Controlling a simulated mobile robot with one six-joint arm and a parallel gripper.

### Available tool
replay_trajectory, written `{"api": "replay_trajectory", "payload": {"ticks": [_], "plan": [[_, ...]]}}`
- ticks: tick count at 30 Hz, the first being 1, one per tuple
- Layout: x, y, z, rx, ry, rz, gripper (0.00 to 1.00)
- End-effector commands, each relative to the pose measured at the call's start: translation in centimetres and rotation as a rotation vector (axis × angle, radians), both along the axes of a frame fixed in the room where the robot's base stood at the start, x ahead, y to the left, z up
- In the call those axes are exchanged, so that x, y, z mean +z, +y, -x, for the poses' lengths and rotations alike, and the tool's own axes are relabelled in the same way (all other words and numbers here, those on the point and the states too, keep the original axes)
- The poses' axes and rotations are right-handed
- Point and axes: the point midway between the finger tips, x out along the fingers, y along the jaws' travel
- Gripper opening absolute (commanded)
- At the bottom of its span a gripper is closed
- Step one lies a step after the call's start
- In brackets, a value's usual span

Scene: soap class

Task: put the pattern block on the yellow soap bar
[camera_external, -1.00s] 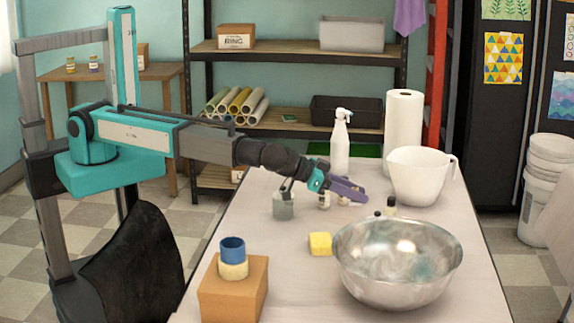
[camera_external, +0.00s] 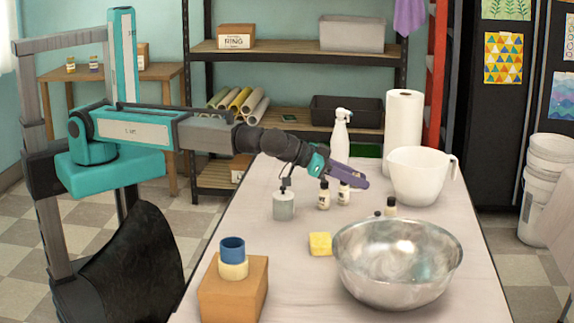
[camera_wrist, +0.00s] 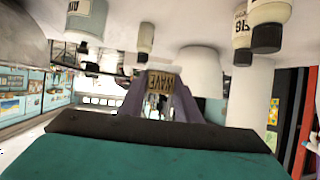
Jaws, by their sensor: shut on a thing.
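The yellow soap bar (camera_external: 320,244) lies on the table just left of the metal bowl. My gripper (camera_external: 361,181), with purple fingers, is in the air above the back of the table, behind the soap bar and left of the white pitcher. In the wrist view my gripper (camera_wrist: 160,95) is shut on a small brown block with dark lettering (camera_wrist: 161,81), which looks like the pattern block. The block cannot be made out in the external view.
The metal bowl (camera_external: 398,270) stands right of the soap. Small bottles (camera_external: 324,196), a grey jar (camera_external: 283,206), a spray bottle (camera_external: 340,137), a paper roll (camera_external: 403,120) and the pitcher (camera_external: 418,178) stand farther back. A cardboard box (camera_external: 234,295) is front left.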

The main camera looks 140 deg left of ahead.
Motion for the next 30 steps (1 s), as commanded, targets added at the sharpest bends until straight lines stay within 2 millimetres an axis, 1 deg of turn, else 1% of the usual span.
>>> {"api": "replay_trajectory", "payload": {"ticks": [5, 8, 11, 14, 20, 30], "plan": [[0.0, -0.3, 0.1, -0.001, 0.0, 0.0, 0.08], [-0.1, -1.0, 0.3, -0.002, 0.002, 0.0, 0.08], [-0.3, -2.4, 0.6, -0.004, 0.002, 0.001, 0.08], [-0.5, -4.3, 1.0, -0.008, 0.005, 0.002, 0.08], [-0.9, -8.8, 2.5, -0.012, 0.01, 0.002, 0.08], [-1.6, -16.1, 5.5, -0.018, 0.012, -0.002, 0.08]]}}
